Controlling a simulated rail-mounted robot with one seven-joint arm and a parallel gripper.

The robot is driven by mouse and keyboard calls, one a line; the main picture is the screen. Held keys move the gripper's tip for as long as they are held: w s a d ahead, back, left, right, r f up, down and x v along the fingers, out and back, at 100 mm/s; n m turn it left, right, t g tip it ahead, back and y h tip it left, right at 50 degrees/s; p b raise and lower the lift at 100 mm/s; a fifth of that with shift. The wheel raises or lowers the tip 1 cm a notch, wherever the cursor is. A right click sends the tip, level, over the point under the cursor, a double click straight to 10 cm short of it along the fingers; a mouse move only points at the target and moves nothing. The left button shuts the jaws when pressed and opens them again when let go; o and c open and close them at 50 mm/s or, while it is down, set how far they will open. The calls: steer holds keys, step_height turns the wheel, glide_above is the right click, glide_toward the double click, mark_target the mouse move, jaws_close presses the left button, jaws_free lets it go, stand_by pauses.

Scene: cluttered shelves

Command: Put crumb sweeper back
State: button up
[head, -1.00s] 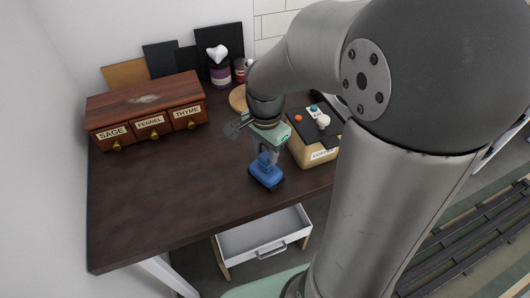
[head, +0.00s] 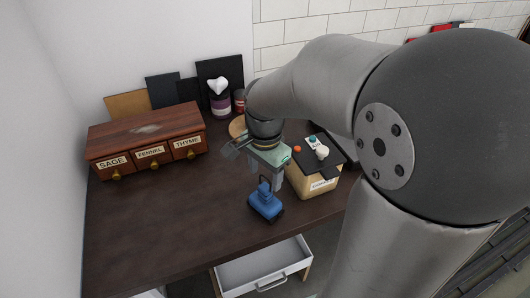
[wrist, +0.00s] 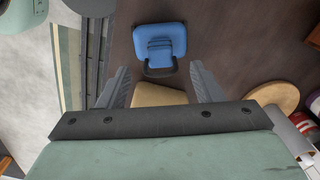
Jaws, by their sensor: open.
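The blue crumb sweeper (head: 266,204) with its dark loop handle stands on the dark brown counter, near the front edge. It also shows in the wrist view (wrist: 160,42), beyond my fingertips, with its handle toward me. My gripper (head: 270,182) is in front of the tan box and close to the sweeper's handle. In the wrist view my gripper (wrist: 161,85) has its two grey fingers wide apart, with nothing held between them. The sweeper appears apart from the fingers.
A tan box (head: 316,180) with a dark top and knobs stands right of my gripper. A wooden cabinet (head: 148,138) with labelled drawers is at the left back. A white drawer (head: 266,268) is open below the counter's front edge. The counter's left front is clear.

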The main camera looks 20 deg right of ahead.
step_height(320, 180, up, 9)
steer(key=s+f+n, duration=0.9)
steer(key=s+n, duration=0.3)
steer(key=s, duration=0.1)
steer(key=shift+a+f+n, duration=0.2)
steer(key=shift+a+n, duration=0.1)
steer(key=shift+n, duration=0.1)
stand_by(0.3)
